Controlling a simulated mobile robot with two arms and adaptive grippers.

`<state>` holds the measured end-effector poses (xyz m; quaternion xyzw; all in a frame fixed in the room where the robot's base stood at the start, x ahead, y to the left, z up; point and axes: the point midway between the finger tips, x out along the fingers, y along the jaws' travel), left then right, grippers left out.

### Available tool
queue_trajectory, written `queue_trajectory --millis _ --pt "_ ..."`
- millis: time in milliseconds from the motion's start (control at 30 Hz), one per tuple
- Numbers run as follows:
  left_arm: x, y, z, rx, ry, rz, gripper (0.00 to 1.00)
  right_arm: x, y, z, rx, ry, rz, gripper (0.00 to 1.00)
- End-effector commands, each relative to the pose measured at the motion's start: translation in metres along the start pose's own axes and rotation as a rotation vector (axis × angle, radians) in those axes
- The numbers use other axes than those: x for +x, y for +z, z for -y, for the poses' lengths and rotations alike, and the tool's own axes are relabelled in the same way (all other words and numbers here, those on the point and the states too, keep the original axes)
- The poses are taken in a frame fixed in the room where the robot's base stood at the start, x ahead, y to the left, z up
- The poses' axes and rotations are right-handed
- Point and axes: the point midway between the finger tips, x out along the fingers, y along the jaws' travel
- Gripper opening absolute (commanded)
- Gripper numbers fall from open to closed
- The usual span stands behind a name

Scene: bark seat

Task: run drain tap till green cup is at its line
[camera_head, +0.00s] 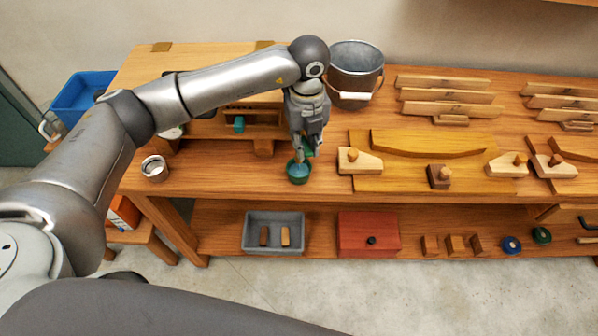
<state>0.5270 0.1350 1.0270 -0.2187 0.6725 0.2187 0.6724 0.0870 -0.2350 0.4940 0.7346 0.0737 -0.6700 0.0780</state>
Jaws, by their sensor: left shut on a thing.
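The green cup (299,178) is at the front of the bench top, left of centre, with bluish contents in its mouth. My left gripper (302,153) points down at the cup's rim and is shut on it; the fingers hide part of the far side. I cannot tell whether the cup touches the bench, and no line on it can be made out. A small teal part (239,124), which looks like the tap, is on the front of a wooden stand (214,128) behind and left of the cup. My right gripper is not in view.
A metal bucket (355,72) stands behind my left gripper. A small metal cup (154,168) is at the bench's left end. Wooden planes (360,161) and boards lie right of the green cup. The lower shelf holds a grey tray (274,217) and a red box (369,226).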

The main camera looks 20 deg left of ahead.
Motion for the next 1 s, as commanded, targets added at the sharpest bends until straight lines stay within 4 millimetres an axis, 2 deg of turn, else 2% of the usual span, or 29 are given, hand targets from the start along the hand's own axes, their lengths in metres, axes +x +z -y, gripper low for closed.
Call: queue_trajectory --millis 567,833,1000 --pt "0.001 0.0 -0.001 0.008 0.0 0.0 0.02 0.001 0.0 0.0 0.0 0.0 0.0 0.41" --pt "0.004 0.003 -0.012 0.259 0.0 0.002 0.02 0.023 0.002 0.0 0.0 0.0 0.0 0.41" --pt "0.002 0.004 -0.017 0.383 -0.001 0.003 0.03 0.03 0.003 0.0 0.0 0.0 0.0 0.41"
